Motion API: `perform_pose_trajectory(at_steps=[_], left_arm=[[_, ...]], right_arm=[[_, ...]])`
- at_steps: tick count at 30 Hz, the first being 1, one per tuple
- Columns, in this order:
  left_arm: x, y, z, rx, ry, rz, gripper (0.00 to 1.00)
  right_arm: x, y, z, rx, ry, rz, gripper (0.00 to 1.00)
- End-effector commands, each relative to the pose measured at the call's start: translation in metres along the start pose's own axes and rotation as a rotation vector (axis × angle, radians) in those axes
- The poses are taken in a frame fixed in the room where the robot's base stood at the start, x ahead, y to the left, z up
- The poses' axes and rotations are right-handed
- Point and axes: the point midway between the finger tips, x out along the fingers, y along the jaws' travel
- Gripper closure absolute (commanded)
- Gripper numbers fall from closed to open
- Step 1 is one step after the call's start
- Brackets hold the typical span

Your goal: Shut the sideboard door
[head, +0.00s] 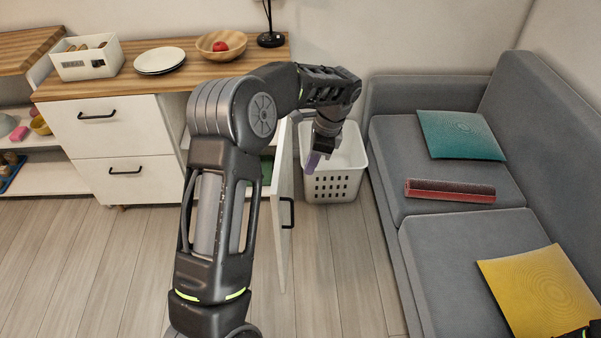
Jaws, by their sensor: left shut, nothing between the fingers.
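The white sideboard (128,150) stands against the back wall, with two drawers at its left and a wooden top. Its door (284,235) stands open, swung out toward me and seen almost edge-on, with a black handle (288,213) on its right face. My left arm crosses in front of the sideboard and hides most of the opening. My left gripper (313,162) points down, shut and empty, to the right of the door. It looks apart from the door, in front of the laundry basket in the picture.
A white perforated basket (334,185) stands on the floor right of the door. A grey sofa (450,235) with cushions fills the right side. A bowl (221,46), plates (159,60) and a white box (86,57) stand on the sideboard. The floor left of my arm is clear.

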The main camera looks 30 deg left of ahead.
Motion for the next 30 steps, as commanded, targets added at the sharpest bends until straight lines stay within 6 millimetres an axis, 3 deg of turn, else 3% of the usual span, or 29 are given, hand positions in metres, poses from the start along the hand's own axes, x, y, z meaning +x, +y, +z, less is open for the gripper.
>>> perform_pose_trajectory(at_steps=[8,16,22,30], left_arm=[[0.041,0.001,0.001,-0.002,-0.001,0.005,1.0],[0.096,0.001,0.0,-0.001,-0.001,0.005,1.0],[0.1,0.0,0.03,-0.003,0.0,0.001,1.0],[0.103,0.001,0.039,-0.001,0.001,0.001,1.0]], right_arm=[[-0.002,-0.001,0.0,0.0,0.0,0.0,0.64],[-0.005,-0.002,0.0,0.0,0.0,0.0,0.64],[-0.011,-0.004,0.0,0.0,-0.001,0.0,0.64],[-0.012,-0.005,0.0,0.0,-0.001,0.0,0.64]])
